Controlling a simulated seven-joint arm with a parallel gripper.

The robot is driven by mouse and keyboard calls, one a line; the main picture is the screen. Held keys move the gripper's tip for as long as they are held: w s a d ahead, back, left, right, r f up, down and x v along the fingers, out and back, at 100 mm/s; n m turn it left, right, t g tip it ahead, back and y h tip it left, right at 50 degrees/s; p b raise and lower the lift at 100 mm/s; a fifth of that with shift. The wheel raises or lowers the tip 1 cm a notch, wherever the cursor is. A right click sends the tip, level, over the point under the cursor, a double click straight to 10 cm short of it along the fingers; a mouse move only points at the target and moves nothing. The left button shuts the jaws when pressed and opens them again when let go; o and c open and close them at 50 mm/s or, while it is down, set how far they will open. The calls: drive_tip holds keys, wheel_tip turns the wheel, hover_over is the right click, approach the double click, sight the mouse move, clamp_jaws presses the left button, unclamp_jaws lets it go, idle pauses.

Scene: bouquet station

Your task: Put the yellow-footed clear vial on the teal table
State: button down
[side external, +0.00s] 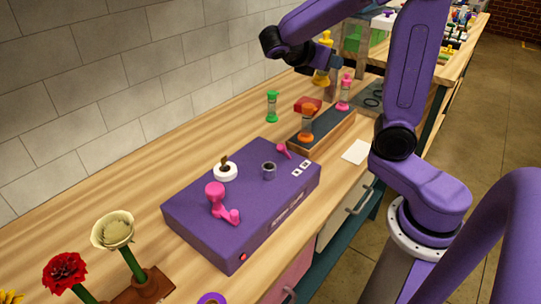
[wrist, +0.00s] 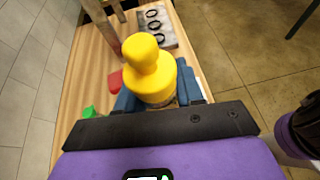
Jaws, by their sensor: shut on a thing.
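The yellow-footed clear vial (side external: 321,78) is held upright in my gripper (side external: 328,62), raised above the far part of the wooden bench. In the wrist view the vial's yellow end (wrist: 150,70) sits between the blue fingers of my gripper (wrist: 158,95), which are shut on it. Its clear middle is mostly hidden by the fingers. A wooden-topped bench with a teal frame (side external: 318,272) carries the work; another wooden-topped table with dark teal legs (side external: 431,130) stands behind it. I cannot tell which is the teal table.
Green (side external: 272,106), orange (side external: 307,124) and pink (side external: 344,92) vials stand below, the orange one at a dark-topped wooden tray (side external: 337,124). A red block (side external: 306,104) lies near. A purple box (side external: 245,235) with pink parts and flowers (side external: 113,230) fill the near bench.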

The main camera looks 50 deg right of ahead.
drive_tip(key=w+a+n+t+y, duration=0.1)
drive_tip(key=w+a+n+t, duration=0.35)
drive_tip(key=a, duration=0.55)
drive_tip(key=w+a+n+t+y, duration=0.2)
drive_tip(key=w+a+n+t, duration=0.3)
drive_tip(key=a, duration=0.5)
wheel_tip(320, 180, down, 11)
drive_tip(key=w, duration=0.1)
drive_tip(key=shift+m, duration=0.35)
drive_tip(key=w+f, duration=0.3)
drive_tip(key=w, duration=0.1)
drive_tip(key=w+a+f, duration=0.1)
drive_tip(key=w+f, duration=0.2)
drive_tip(key=w, duration=0.2)
drive_tip(key=w+a+f, duration=0.1)
drive_tip(key=w+f, duration=0.2)
drive_tip(key=w, duration=0.1)
drive_tip(key=shift+w+a+f, duration=0.2)
drive_tip(key=shift+w, duration=0.05)
drive_tip(key=shift+w+f, duration=0.15)
drive_tip(key=shift+f, duration=1.55)
drive_tip(key=shift+f, duration=0.2)
drive_tip(key=c, duration=0.7)
unclamp_jaws()
